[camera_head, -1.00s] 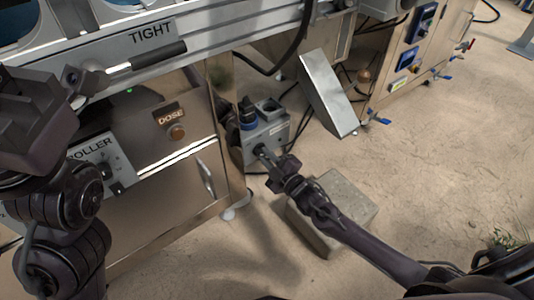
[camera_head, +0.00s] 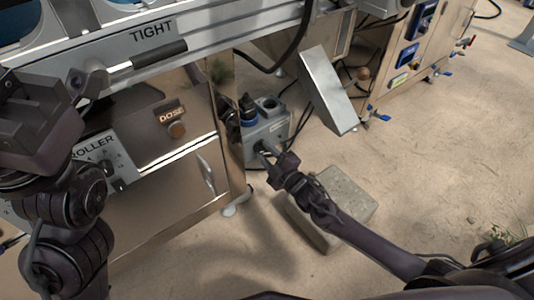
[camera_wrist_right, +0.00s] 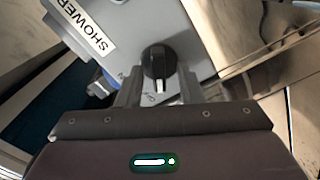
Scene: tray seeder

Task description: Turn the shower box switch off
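The shower box (camera_head: 272,128) is a grey box low beside the steel cabinet. In the right wrist view its face (camera_wrist_right: 199,40) carries a "SHOWER" label (camera_wrist_right: 84,27). Its switch (camera_wrist_right: 160,62) is a black rotary knob with a white pointer mark toward the bottom of the picture, close to small lettering that seems to read "OFF". My right gripper (camera_wrist_right: 172,92) is open, its fingers apart on either side of the knob's lower end with gaps visible. In the head view my right gripper (camera_head: 267,153) is at the box front. My left gripper (camera_head: 38,125) is at the left; its fingers are unclear.
A concrete block (camera_head: 345,196) lies under my right forearm. A tilted metal panel (camera_head: 327,90) and dark cables are right of the box. Open floor lies farther right.

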